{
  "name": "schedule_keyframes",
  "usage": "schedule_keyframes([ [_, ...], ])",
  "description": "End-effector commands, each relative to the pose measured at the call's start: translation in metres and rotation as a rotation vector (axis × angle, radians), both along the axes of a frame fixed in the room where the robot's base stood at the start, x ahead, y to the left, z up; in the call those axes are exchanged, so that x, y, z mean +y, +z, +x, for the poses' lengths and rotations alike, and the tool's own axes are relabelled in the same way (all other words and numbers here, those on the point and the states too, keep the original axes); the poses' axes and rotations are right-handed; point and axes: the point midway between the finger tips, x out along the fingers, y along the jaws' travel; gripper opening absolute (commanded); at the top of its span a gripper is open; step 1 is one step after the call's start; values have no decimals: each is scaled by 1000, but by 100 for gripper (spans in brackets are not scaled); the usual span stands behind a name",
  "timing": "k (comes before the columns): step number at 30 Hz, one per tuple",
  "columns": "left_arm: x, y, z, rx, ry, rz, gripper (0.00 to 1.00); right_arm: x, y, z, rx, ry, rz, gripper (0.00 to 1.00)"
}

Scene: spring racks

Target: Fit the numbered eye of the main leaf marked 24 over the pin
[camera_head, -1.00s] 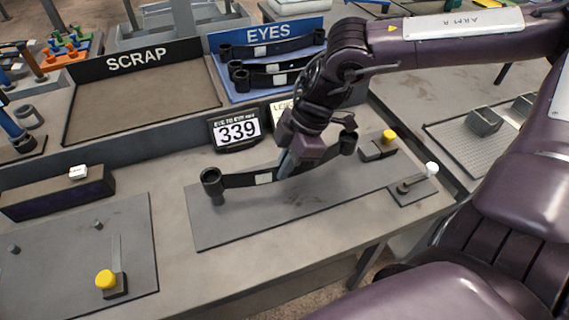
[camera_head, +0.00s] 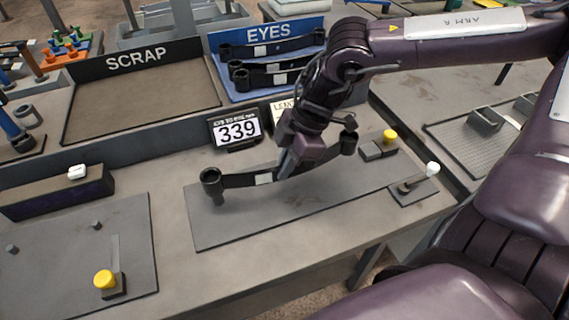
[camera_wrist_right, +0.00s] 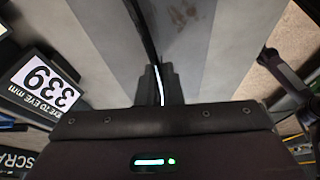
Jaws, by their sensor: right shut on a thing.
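A dark, curved spring leaf (camera_head: 238,181) with a rolled eye at each end and a small white label hangs over the long grey mat (camera_head: 222,232) in the head view. Its number is too small to read. My right gripper (camera_head: 287,168) is shut on the leaf, right of the label. In the right wrist view the fingertips (camera_wrist_right: 159,82) close on its thin dark edge. The left eye (camera_head: 211,182) seems a little above the mat. Short grey pegs (camera_head: 97,225) stand on the left plate; I cannot tell which is the pin. My left gripper is not in view.
A display reading 339 (camera_head: 236,129) stands behind the mat. The blue EYES rack (camera_head: 228,92) holds several leaves. The empty SCRAP tray (camera_head: 140,100) is at the back left. Yellow-knobbed (camera_head: 103,279) and white-knobbed (camera_head: 432,169) fixtures flank the mat.

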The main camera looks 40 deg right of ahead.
Motion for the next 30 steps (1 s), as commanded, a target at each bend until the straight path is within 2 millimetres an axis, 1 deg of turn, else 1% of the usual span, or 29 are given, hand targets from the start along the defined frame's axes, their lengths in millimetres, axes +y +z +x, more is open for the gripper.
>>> schedule_keyframes([
  [1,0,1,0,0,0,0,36,1,2,2,-7,1,2,0],
  [7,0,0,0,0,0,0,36,1,2,2,-6,1,1,0],
  [22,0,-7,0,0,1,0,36,1,-4,2,-6,1,1,0],
  [30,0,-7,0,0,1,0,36,1,-4,1,-6,1,1,0],
])
